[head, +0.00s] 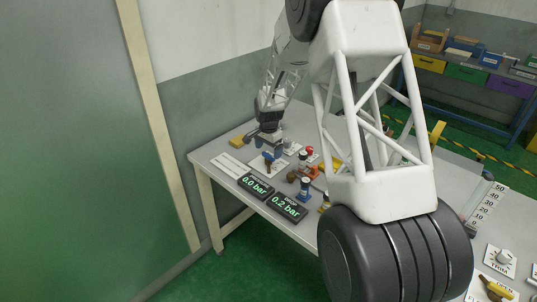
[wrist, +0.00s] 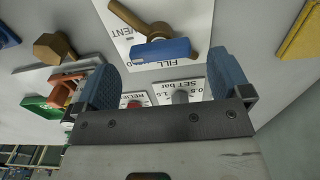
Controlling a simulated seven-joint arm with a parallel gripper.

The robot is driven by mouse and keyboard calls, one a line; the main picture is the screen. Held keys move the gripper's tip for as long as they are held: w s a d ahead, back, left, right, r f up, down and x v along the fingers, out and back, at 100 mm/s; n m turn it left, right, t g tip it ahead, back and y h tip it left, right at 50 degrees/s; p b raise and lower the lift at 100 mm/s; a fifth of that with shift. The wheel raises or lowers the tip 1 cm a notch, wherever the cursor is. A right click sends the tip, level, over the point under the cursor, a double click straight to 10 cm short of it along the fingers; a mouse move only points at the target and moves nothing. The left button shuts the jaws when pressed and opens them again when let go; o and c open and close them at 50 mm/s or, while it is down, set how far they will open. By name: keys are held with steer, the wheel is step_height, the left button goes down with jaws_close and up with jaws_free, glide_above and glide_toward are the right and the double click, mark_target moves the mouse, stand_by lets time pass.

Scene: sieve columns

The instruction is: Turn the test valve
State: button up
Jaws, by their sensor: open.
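A valve with a brass body and a blue lever grip (wrist: 162,50) sits on a white plate marked FILL and VENT in the wrist view. The blue lever (head: 268,156) also shows in the head view, on the bench's left part. My gripper (wrist: 165,62) is open, with a blue pad on each finger. In the wrist view the lever appears between the two fingertips and slightly beyond them, and neither pad visibly touches it. In the head view my gripper (head: 269,137) is just behind the lever; its fingers are hard to make out.
Plates with a grey knob (wrist: 180,97) and a red button (wrist: 133,104) lie close to my gripper. A brass hex fitting (wrist: 53,47) is to the left. Two displays, 0.0 bar (head: 256,186) and 0.2 bar (head: 287,207), stand at the bench's front. My arm hides the bench's middle.

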mark_target(268, 157)
steer(key=shift+f, duration=1.35)
steer(key=shift+c, duration=0.3)
steer(key=c, duration=0.9)
